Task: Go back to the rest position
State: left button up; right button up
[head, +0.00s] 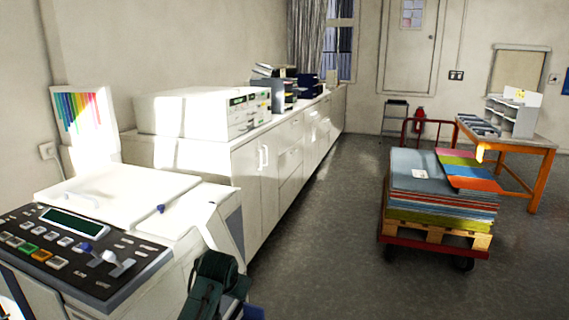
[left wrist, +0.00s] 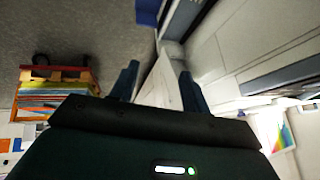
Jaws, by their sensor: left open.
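My left gripper (head: 232,300) is at the bottom of the head view, a dark green body with blue parts, in front of the white copier (head: 120,195). In the left wrist view my left gripper (left wrist: 158,82) shows two dark blue fingers spread apart, with nothing held between them. Pale cabinet or machine surfaces lie beyond the fingers. My right gripper is not in view.
A long white cabinet row (head: 275,165) runs along the left wall. A pallet cart (head: 435,245) with stacked coloured sheets stands at right, before a wooden table (head: 540,150). Grey floor (head: 330,230) between them is clear.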

pick_arm(q)
jog(key=s+a+f+t+h, duration=0.1)
jog(key=s+f, duration=0.7)
jog(key=s, duration=0.3)
jog(key=s+a+f+t+h, duration=0.1)
jog(key=s+f+h, duration=0.1)
jog(key=s+f, duration=0.8)
jog(key=s+r+t, duration=0.1)
jog(key=s+r, duration=0.2)
jog(key=s, duration=0.9)
jog(key=shift+s+r+n+h, duration=0.15)
jog(key=shift+r+n+h, duration=0.15)
jog(key=shift+h, duration=0.1)
jog(key=shift+d, duration=0.1)
jog(key=shift+c, duration=0.5)
